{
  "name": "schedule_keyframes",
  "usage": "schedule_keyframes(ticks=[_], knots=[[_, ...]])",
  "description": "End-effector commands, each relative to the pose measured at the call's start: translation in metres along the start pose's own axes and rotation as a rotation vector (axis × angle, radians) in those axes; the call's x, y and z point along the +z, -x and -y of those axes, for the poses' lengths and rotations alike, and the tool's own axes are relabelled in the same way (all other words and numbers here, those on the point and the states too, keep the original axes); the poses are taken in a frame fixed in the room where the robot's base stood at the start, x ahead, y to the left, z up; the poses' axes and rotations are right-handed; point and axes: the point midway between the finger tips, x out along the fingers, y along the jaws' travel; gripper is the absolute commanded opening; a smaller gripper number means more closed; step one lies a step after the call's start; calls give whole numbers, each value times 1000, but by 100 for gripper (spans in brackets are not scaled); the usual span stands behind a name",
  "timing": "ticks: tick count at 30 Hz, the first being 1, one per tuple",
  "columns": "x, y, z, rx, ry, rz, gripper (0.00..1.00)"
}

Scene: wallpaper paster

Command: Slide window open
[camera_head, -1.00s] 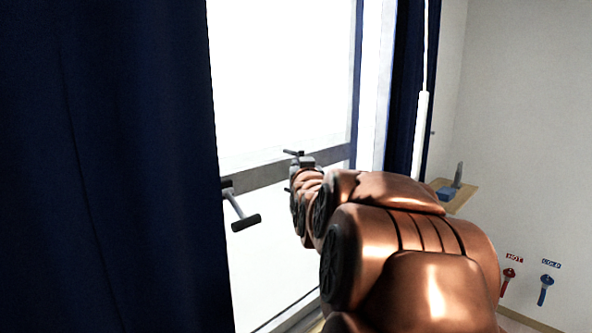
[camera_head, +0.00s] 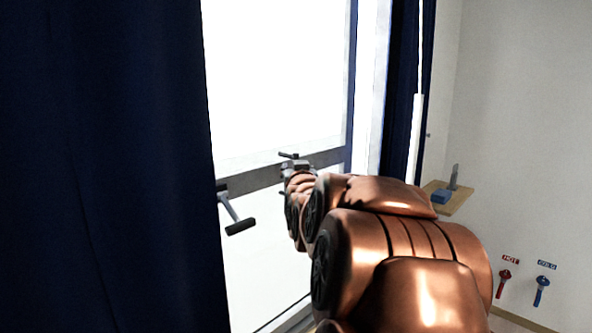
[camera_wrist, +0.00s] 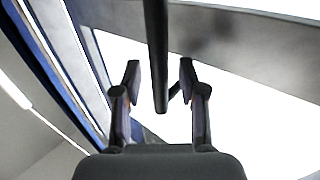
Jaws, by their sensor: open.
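The window (camera_head: 270,80) is a bright white pane with a grey horizontal rail (camera_head: 262,178) across it. A dark T-shaped handle (camera_head: 239,226) juts from the rail near the left curtain. A second dark handle (camera_head: 288,155) shows just at my gripper (camera_head: 293,165), which is small and partly hidden by my arm in the head view. In the wrist view my gripper (camera_wrist: 159,75) is open. A dark handle bar (camera_wrist: 157,60) lies between its fingers, with a gap visible on both sides.
Dark blue curtains hang at the left (camera_head: 100,160) and right (camera_head: 405,80) of the window. A white rod (camera_head: 416,135) hangs by the right curtain. A small wooden shelf (camera_head: 460,200) and red and blue taps (camera_head: 541,291) are on the right wall.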

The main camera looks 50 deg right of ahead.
Motion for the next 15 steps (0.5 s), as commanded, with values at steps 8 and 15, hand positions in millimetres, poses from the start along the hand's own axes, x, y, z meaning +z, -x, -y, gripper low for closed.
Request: schedule_keyframes(ticks=[8, 15], knots=[[-1, 16, 0, 0, 0, -1, 41], [0, 44, 0, 1, 0, 0, 41]])
